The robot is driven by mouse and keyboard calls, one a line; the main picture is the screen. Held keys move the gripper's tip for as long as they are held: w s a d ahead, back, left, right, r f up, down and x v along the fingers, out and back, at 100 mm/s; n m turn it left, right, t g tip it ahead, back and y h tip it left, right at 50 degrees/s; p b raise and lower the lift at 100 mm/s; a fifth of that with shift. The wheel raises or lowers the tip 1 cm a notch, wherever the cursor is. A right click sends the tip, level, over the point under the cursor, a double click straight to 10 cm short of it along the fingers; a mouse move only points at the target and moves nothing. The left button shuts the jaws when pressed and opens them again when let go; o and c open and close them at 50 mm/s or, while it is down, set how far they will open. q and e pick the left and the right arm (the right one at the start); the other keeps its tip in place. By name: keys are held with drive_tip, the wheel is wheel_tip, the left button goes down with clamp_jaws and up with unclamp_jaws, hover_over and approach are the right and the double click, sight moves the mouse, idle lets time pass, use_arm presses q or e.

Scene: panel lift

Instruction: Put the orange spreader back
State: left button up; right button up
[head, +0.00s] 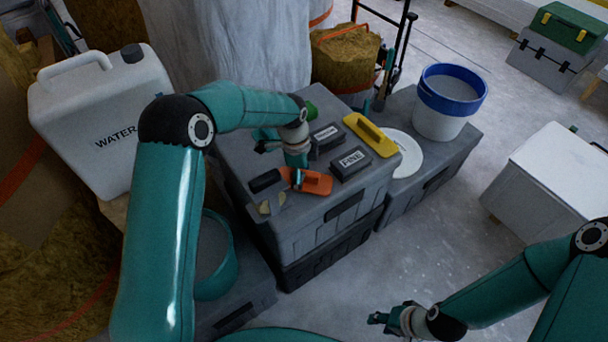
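The orange spreader (318,183) lies flat on the lid of the grey toolbox (342,209), near its front edge. My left gripper (298,178) points down at the spreader's left part. Its fingers are small and partly hidden, so I cannot tell whether they are closed on the spreader or only over it. My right gripper (376,318) is low at the front, over the floor and away from the toolbox. Its fingers are too small to judge.
Two dark sanding blocks, one marked FINE (350,162), a yellow float (371,135) and a black block (265,181) share the lid. A white plate (408,152) and a blue-rimmed bucket (446,110) stand on the right-hand box. A WATER canister (104,112) stands left.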

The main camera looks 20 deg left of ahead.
use_arm(q)
drive_tip(key=shift+o, duration=1.4)
drive_tip(key=shift+r+p, duration=0.4)
drive_tip(key=shift+r, duration=0.2)
wheel_tip(320, 180, up, 12)
drive_tip(key=a+p, duration=0.1)
drive_tip(key=shift+a+p, duration=0.3)
drive_tip(key=shift+p, duration=0.1)
drive_tip(key=shift+s, duration=0.1)
